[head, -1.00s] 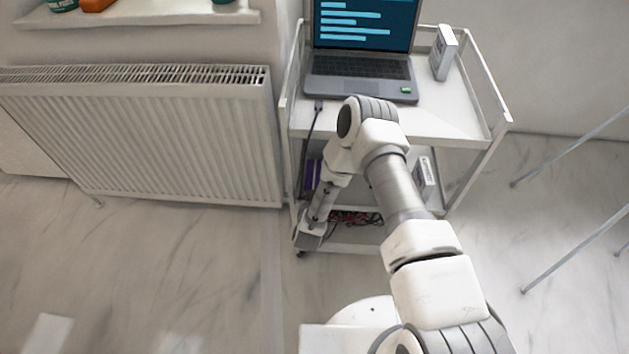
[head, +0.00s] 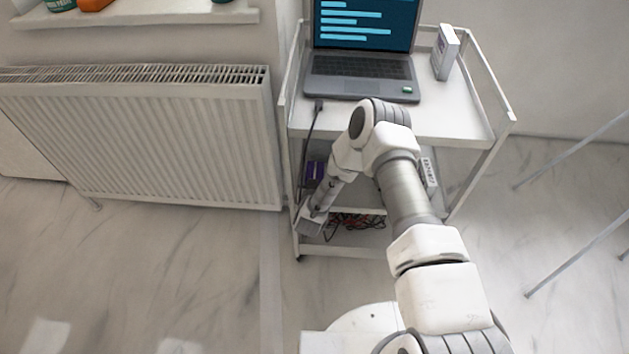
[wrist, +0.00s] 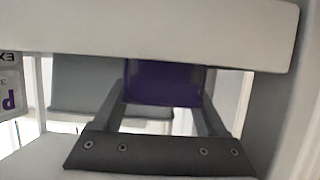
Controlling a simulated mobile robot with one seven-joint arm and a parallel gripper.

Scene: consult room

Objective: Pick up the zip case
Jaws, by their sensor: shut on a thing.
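The zip case shows as a purple item (wrist: 163,82) between the two grey fingers of my gripper (wrist: 163,88) in the wrist view. My gripper is shut on it. A pale horizontal board across the top of that view covers its upper part. In the head view a small purple patch (head: 316,171), seemingly the same case, shows under the top shelf of the white cart (head: 455,120), at its left side. My arm hides much of that area, and the fingers cannot be made out there.
A laptop (head: 358,68) and an upright white box (head: 445,52) stand on the cart's top. Below are another box (head: 428,172), also in the wrist view (wrist: 10,98), and tangled cables (head: 355,222). A radiator (head: 150,135) stands left; the floor in front is open.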

